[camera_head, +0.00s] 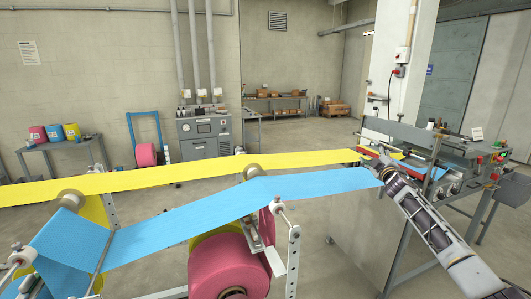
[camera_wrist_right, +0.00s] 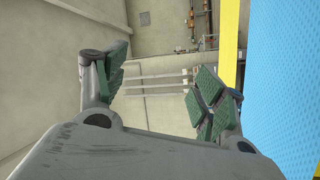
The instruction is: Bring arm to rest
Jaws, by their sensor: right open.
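My right arm comes in from the lower right in the head view. Its gripper (camera_head: 372,160) is at the machine end of the two webs, close to the edge of the blue web (camera_head: 190,218) and the yellow web (camera_head: 170,178). In the wrist view the right gripper (camera_wrist_right: 162,88) has its green-padded fingers spread with nothing between them. The blue web (camera_wrist_right: 285,80) and a yellow strip (camera_wrist_right: 231,40) lie to the right of the fingers. Whether the gripper touches a web is not clear. My left gripper is not in view.
A wrapping machine (camera_head: 455,160) with levers and knobs stands at the right. A pink roll (camera_head: 225,265) sits below the blue web. Guide rollers (camera_head: 252,171) hold the webs. A grey cabinet (camera_head: 205,135) and a table with coloured tubs (camera_head: 62,144) stand behind. Open floor lies at the back.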

